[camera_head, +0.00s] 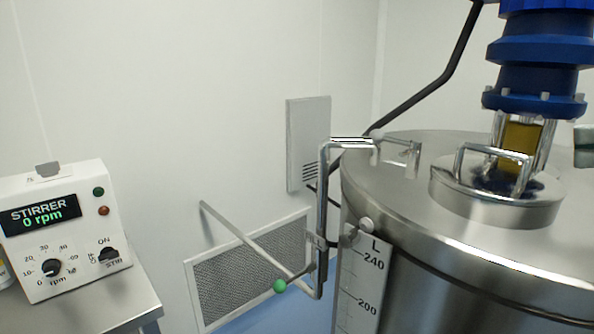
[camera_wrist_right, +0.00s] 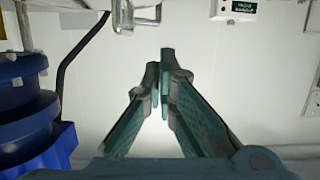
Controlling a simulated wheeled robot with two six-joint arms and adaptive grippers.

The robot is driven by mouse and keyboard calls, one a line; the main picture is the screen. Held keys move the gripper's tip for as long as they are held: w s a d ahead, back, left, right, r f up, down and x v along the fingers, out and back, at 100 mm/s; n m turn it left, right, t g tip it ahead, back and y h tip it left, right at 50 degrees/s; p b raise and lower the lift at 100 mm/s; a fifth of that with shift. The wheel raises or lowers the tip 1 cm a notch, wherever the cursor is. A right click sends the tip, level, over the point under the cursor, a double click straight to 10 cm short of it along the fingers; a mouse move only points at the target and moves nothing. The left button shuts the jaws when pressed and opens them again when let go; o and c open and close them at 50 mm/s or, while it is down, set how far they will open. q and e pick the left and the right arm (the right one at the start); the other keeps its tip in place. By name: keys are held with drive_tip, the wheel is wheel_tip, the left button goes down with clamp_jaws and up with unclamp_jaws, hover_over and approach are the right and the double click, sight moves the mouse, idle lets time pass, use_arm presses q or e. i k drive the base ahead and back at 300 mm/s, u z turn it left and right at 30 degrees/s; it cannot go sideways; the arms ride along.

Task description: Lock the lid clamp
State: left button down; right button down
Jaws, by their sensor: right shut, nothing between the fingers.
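The steel vessel lid (camera_head: 450,210) fills the right of the head view, with a steel bracket fitting (camera_head: 405,158) on its left edge. A small light-coloured knob (camera_head: 365,225) sits on the rim beside the level scale. I cannot tell for certain which fitting is the lid clamp or whether it is locked. My right gripper (camera_wrist_right: 163,75) is shut and empty in the right wrist view. Only a small teal part of it (camera_head: 583,146) shows at the right edge of the head view, above the lid. My left gripper is not in view.
A blue stirrer drive (camera_head: 540,55) stands over the raised hatch (camera_head: 500,200) with its handle. A black cable (camera_head: 435,85) hangs behind. The stirrer control box (camera_head: 60,235) stands at left.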

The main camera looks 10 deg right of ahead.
sight(377, 136)
drive_tip(key=k, duration=1.4)
